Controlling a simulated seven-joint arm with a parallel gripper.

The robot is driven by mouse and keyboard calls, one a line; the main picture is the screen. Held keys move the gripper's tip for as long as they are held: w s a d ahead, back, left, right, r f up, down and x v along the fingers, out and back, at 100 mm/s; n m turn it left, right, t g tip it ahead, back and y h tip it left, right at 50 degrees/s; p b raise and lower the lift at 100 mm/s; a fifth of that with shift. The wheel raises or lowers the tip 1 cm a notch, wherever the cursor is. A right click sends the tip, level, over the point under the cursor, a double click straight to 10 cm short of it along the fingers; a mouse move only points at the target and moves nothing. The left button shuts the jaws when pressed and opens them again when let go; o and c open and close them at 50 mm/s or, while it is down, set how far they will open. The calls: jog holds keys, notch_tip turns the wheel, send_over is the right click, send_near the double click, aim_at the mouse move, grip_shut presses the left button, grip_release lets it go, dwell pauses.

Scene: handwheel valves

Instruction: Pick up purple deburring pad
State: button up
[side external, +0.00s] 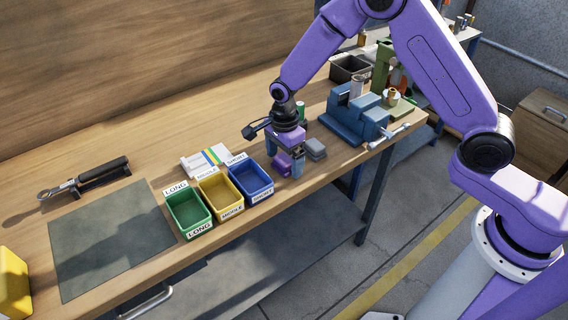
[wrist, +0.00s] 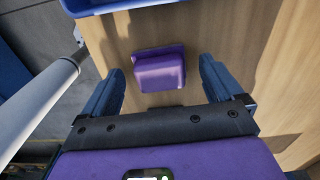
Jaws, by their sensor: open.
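The purple deburring pad (wrist: 160,72) lies on the wooden bench top, a small block with a flange along one side. It also shows in the side view (side external: 282,163), partly beside my gripper's finger. My gripper (side external: 287,168) points down over the bench at the pad. In the wrist view my gripper (wrist: 157,88) is open, with one blue finger on each side of the pad and a gap on both sides. The pad sits between the fingers or just below them; I cannot tell the exact height.
A grey block (side external: 316,149) lies just right of the pad. A blue bin (side external: 251,181), a yellow bin (side external: 221,197) and a green bin (side external: 189,215) stand to the left. A blue vise (side external: 352,118) stands behind right. The bench's front edge is close.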

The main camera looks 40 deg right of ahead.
jog(key=shift+f, duration=0.4)
jog(key=c, duration=1.1)
jog(key=shift+c, duration=0.2)
jog(key=shift+r, duration=0.1)
